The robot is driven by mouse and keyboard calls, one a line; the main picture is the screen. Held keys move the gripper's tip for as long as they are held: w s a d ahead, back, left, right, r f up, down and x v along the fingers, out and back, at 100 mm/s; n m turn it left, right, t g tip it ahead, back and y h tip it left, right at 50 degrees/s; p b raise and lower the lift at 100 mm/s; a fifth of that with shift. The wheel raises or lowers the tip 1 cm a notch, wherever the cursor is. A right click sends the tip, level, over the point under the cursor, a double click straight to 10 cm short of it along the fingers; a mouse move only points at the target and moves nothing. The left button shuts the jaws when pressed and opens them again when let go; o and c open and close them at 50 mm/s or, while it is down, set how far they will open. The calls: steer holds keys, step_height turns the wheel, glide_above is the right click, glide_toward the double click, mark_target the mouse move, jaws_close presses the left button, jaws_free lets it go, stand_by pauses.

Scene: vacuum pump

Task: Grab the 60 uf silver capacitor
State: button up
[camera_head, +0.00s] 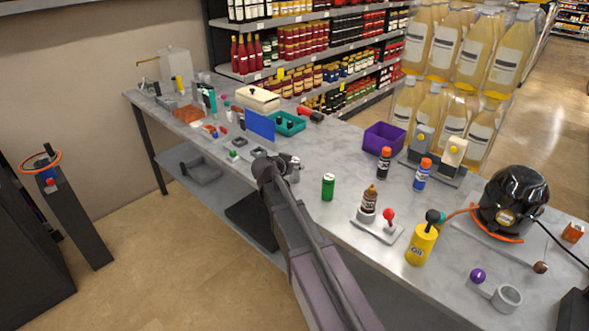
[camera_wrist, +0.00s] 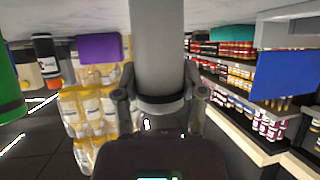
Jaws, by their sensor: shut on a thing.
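A plain silver-grey cylinder, which looks like the silver capacitor (camera_wrist: 158,45), stands in the middle of the wrist view, which is upside down. My gripper (camera_wrist: 160,100) has one finger on each side of it and is shut on it, with a dark band showing between the fingers. Its far end reaches the grey tabletop at the top of that view. No 60 uf marking is readable. In the head view my gripper (camera_head: 277,168) is at the near edge of the workbench (camera_head: 310,215), and a small part of the silver capacitor (camera_head: 295,170) shows just right of it.
A green cylinder (camera_head: 328,187) stands to the right, with a brown bottle (camera_head: 369,199) and a red-knobbed joystick (camera_head: 389,217) beyond it. A blue panel (camera_head: 260,125) and a teal bin (camera_head: 290,123) are behind. A purple bin (camera_head: 378,138) stands at the far edge.

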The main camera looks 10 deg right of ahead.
mark_target(297, 158)
steer(key=shift+r, duration=0.1)
step_height(297, 158, up, 3)
steer(key=p, duration=0.3)
steer(key=s+a+r+p, duration=0.1)
steer(key=s+a, duration=0.2)
steer(key=s, duration=0.4)
steer(key=s+a+p, duration=0.1)
steer(key=s+a, duration=0.3)
steer(key=s, duration=0.3)
steer(key=shift+s+r, duration=0.2)
steer(key=shift+r, duration=0.15)
steer(key=shift+r, duration=0.2)
